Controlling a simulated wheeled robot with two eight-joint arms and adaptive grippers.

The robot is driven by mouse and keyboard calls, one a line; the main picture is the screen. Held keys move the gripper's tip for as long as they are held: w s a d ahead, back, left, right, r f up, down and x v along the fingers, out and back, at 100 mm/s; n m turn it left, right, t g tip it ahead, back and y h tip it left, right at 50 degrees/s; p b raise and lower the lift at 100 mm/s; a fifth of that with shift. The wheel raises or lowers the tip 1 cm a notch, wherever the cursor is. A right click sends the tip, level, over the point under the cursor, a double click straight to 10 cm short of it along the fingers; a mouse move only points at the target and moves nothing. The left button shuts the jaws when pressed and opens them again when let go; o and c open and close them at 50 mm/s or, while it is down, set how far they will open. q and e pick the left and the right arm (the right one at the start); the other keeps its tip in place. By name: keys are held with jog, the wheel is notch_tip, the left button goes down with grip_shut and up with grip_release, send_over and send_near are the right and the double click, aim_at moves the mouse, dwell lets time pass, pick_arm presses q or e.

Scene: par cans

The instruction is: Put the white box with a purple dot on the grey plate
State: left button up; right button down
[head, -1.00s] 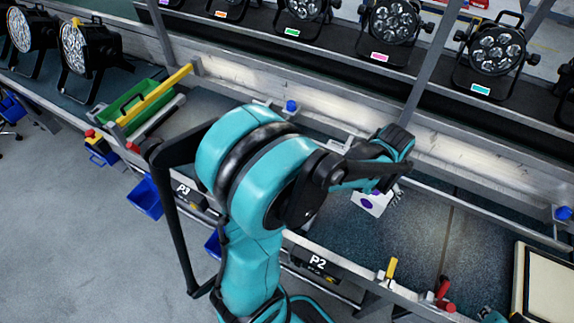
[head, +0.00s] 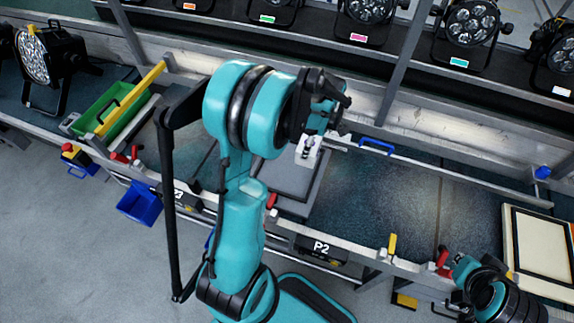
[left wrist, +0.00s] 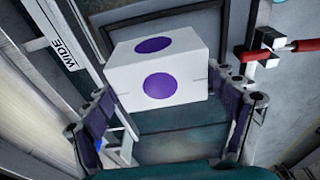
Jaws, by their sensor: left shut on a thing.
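The white box with purple dots (left wrist: 195,75) is between the fingers of my left gripper (left wrist: 165,92), which is shut on it. Purple dots show on two of its faces. In the head view, the box (head: 311,146) shows as a small white patch below the teal arm, mostly hidden by the gripper.
A green bin (head: 125,112) with a yellow bar stands at the left. A framed cream panel (head: 540,245) lies at the far right. The bench (head: 385,205) right of the plate is clear. Par cans (head: 470,22) line the back shelf. A blue handle (head: 377,146) sits on the back rail.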

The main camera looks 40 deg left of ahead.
pick_arm(q)
jog(key=s+a+f+b, duration=0.1)
jog(key=s+f, duration=0.1)
jog(key=f, duration=0.1)
jog(key=s+a+f+b, duration=0.1)
jog(key=s+a+f, duration=0.1)
jog(key=f, duration=0.1)
jog(key=s+a+f+b, duration=0.1)
jog(key=s+a+f, duration=0.1)
jog(key=f, duration=0.1)
jog(key=shift+s+b, duration=0.15)
jog(key=shift+b, duration=0.15)
jog(key=shift+d+r, duration=0.1)
jog(key=shift+f, duration=0.2)
jog(key=o, duration=1.3)
jog(key=shift+r, duration=0.1)
